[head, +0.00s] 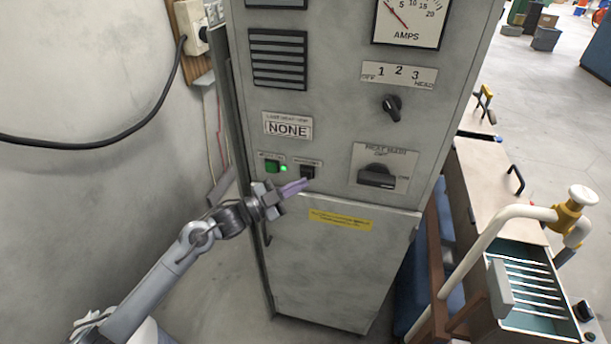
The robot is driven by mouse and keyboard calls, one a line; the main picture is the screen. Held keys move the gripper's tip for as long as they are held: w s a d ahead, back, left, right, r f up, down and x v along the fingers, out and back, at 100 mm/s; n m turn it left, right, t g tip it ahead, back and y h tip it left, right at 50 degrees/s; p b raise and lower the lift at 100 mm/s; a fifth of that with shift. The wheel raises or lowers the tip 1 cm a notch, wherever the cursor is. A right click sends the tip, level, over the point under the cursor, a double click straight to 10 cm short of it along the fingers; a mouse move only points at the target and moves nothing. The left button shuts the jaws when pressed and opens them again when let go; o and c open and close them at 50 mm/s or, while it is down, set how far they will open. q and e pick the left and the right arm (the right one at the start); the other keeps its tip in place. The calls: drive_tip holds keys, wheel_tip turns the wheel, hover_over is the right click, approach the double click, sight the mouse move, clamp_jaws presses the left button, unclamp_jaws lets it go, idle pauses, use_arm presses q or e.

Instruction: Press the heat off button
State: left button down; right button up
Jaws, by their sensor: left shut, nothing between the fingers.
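A grey control cabinet (335,110) stands in the middle of the head view. On its front, left of centre, is a green button (271,166) with a small lit green lamp beside it. A dark button (307,171) sits to its right under a small label too small to read. My left gripper (304,183) is shut and empty, its fingertips at or just below the dark button. I cannot tell whether they touch it. My right gripper is not in view.
A rotary knob (392,104), a main switch (377,177) and an amp gauge (408,18) are on the cabinet. A pale wall (80,80) with a black cable is at left. A bench with white pipes (500,215) stands close at right.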

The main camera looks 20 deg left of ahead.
use_arm(q)
drive_tip(key=shift+w, duration=0.15)
idle(0.5)
drive_tip(key=shift+w, duration=0.3)
drive_tip(key=shift+w+b, duration=0.3)
drive_tip(key=shift+b, duration=0.2)
idle(0.5)
drive_tip(key=shift+w+a, duration=0.1)
idle(0.5)
drive_tip(key=shift+s+p, duration=0.7)
drive_tip(key=shift+s, duration=0.15)
